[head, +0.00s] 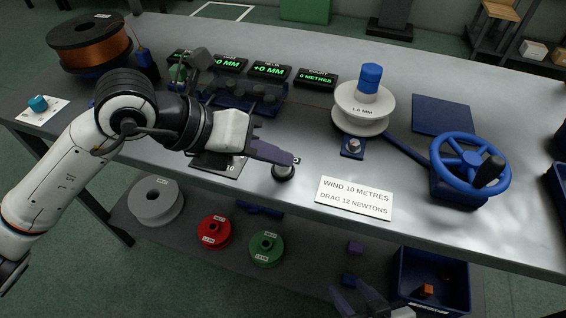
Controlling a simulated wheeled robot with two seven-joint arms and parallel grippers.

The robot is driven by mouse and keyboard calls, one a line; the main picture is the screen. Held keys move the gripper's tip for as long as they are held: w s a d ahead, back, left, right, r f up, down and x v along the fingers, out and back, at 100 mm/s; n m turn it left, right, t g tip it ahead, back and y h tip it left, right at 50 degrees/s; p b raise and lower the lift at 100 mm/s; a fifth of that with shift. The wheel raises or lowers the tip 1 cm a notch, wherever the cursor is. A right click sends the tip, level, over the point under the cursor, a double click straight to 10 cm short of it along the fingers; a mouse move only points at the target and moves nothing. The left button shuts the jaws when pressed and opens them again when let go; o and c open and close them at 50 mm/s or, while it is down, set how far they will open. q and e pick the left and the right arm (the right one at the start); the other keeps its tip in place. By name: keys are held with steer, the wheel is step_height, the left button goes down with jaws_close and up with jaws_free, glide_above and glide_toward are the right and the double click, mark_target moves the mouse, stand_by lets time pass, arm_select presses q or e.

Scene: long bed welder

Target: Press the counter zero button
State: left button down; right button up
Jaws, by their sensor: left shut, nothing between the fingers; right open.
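My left gripper (296,160) is shut and empty over the front part of the bench. Its fingertips are at a small dark round knob or button (284,173), overlapping its top in the head view; I cannot tell whether they touch. A dark label plate (215,168) lies to the left, partly hidden by my gripper, so its wording is not readable. The counter display (317,78) at the back shows 0 METRES in green. My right gripper (358,298) is low at the bottom edge, in front of the bench, and is open.
A white spool (360,107), a blue handwheel (468,165) and a card (354,198) reading "WIND 10 METRES, DRAG 12 NEWTONS" are to the right. A copper wire reel (90,43) stands at back left. Spools and a blue bin (432,262) are on the lower shelf.

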mark_target(276, 170)
stand_by(0.4)
arm_select(q)
steer(key=shift+r+p, duration=0.7)
steer(key=shift+r, duration=0.2)
steer(key=shift+r+p, duration=1.75)
steer(key=shift+r, duration=0.75)
